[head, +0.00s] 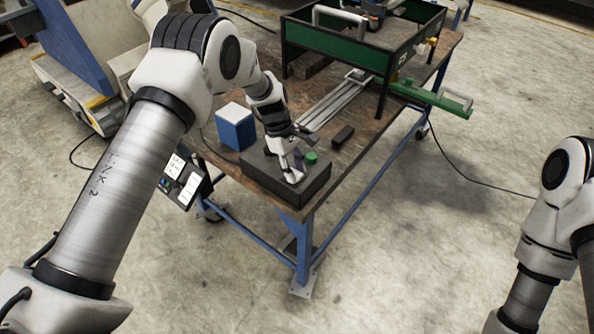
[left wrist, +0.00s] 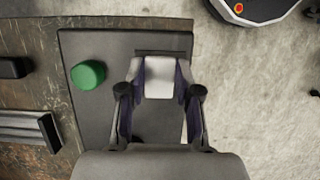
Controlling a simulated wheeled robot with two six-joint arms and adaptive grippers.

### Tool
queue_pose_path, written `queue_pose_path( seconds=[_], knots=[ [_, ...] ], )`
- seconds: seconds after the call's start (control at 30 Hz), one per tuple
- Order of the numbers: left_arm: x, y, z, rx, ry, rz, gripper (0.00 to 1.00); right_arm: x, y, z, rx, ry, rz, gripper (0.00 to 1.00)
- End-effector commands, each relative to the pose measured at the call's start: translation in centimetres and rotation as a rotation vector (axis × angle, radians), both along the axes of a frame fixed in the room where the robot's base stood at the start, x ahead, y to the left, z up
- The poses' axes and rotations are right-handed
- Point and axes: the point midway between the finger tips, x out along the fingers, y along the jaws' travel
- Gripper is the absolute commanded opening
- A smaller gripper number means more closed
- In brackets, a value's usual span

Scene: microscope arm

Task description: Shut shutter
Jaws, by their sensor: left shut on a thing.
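A dark flat box (head: 318,186) sits at the near corner of the wooden table, and it also fills the middle of the left wrist view (left wrist: 85,115). A green knob (head: 311,157) stands on it; in the left wrist view the knob (left wrist: 88,75) is left of the fingers. A pale grey piece (left wrist: 159,78), perhaps the shutter's handle, lies between the fingers over a dark slot. My left gripper (head: 292,172) is shut on this piece, with purple pads (left wrist: 126,110) at its sides. My right arm is at the right edge, its gripper out of view.
A blue box with a white top (head: 235,127) stands just left of the dark box. A small black block (head: 343,135) and metal rails (head: 335,103) lie behind it. A green frame (head: 355,44) with handles stands farther back. Open floor lies right of the table.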

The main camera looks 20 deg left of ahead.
Motion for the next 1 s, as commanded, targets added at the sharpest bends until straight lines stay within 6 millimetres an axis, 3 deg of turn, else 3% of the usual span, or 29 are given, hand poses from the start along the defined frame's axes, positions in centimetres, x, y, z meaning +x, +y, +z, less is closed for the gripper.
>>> queue_pose_path(
  seconds=[0.03, 0.33, 0.37, 0.4, 0.43, 0.77, 0.87, 1.0],
  knots=[
    [-0.1, 0.2, -0.6, -0.03, 0.015, 0.002, 0.0, 0.0, 0.0, -0.6, 0.0, 0.001, 0.0, 0.0],
    [-0.2, 0.2, -0.3, -0.052, 0.023, -0.004, 0.0, 0.0, 0.0, -0.5, 0.0, 0.0, 0.0, 0.0],
    [-0.2, 0.2, -0.3, -0.052, 0.023, -0.004, 0.37, 0.0, 0.0, -0.5, 0.0, 0.0, 0.0, 0.0],
    [-0.1, 0.2, -0.3, -0.052, 0.023, -0.004, 0.51, 0.0, 0.0, -0.5, 0.0, 0.0, 0.0, 0.0],
    [-0.1, 0.2, -0.3, -0.052, 0.022, -0.003, 0.58, 0.0, 0.0, -0.5, 0.0, 0.0, 0.0, 0.0],
    [0.1, 0.2, 0.1, -0.051, 0.017, -0.003, 0.58, 0.0, 0.0, -0.5, 0.0, 0.0, 0.0, 0.0],
    [0.3, 0.7, 1.1, -0.051, 0.015, -0.002, 0.58, 0.0, 0.0, -0.4, 0.0, 0.0, 0.0, 0.0],
    [0.8, 1.9, 4.1, -0.052, 0.014, 0.0, 0.58, 0.0, 0.0, -0.4, 0.0, 0.0, 0.0, 0.0]
  ],
)
